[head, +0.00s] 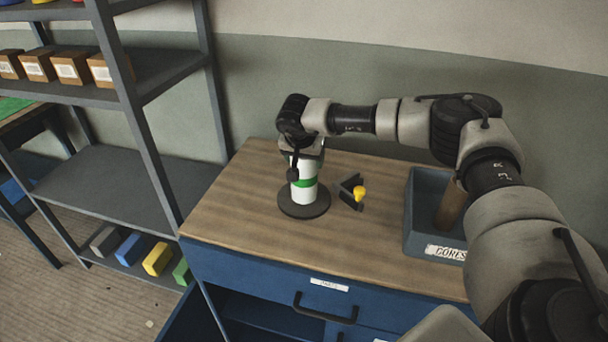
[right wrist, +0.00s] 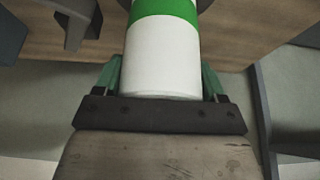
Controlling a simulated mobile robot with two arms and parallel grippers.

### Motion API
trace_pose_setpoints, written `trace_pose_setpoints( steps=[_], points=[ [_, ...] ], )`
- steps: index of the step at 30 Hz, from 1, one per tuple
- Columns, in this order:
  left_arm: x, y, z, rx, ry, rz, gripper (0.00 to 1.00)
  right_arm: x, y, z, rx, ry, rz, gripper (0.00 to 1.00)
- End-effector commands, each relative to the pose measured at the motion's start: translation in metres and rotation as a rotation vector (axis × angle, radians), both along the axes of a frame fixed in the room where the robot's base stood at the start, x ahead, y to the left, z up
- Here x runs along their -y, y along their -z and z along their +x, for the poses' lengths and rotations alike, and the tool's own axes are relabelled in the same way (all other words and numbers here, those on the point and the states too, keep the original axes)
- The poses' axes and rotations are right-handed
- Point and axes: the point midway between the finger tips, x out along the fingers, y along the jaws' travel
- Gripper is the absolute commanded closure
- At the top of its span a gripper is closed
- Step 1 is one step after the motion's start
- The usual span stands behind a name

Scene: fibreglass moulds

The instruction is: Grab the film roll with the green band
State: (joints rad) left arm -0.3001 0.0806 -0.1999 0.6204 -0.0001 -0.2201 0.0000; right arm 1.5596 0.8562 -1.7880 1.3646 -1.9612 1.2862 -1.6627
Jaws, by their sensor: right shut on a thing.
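The film roll with the green band (head: 305,192) is a white upright cylinder on a round dark base (head: 304,206) on the wooden bench top. My right gripper (head: 304,158) comes down from above and is shut on the upper part of the roll. In the right wrist view the white roll (right wrist: 166,62) sits between the two greenish fingers of the gripper (right wrist: 163,80), with its green band farther out. The roll's upper end is partly hidden by the gripper. My left gripper is not in view.
A dark tool with a yellow knob (head: 358,193) lies just right of the base. A blue-grey bin labelled CORES (head: 420,235) holds a brown core (head: 451,207). A metal shelf (head: 130,190) stands left of the bench (head: 240,215). The bench front left is clear.

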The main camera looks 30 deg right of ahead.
Motion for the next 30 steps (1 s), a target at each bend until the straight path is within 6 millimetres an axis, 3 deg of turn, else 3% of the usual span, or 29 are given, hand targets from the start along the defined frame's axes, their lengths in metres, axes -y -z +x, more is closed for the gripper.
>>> trace_pose_setpoints(
  steps=[1, 5, 17, 23, 30],
  points=[
    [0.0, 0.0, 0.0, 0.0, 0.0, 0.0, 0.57, 0.0, 0.0, 0.0, 0.0, 0.0, 0.0, 0.67],
    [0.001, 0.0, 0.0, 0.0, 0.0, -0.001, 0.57, 0.0, 0.0, 0.0, 0.0, 0.001, 0.0, 0.86],
    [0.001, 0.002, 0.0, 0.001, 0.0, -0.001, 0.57, 0.0, -0.009, 0.001, 0.003, 0.001, 0.0, 0.86],
    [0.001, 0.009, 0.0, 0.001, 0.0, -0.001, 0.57, 0.0, -0.034, 0.001, 0.007, 0.002, 0.0, 0.86],
    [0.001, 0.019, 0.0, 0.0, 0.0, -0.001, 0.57, 0.0, -0.079, 0.001, 0.008, 0.0, 0.001, 0.86]
  ],
)
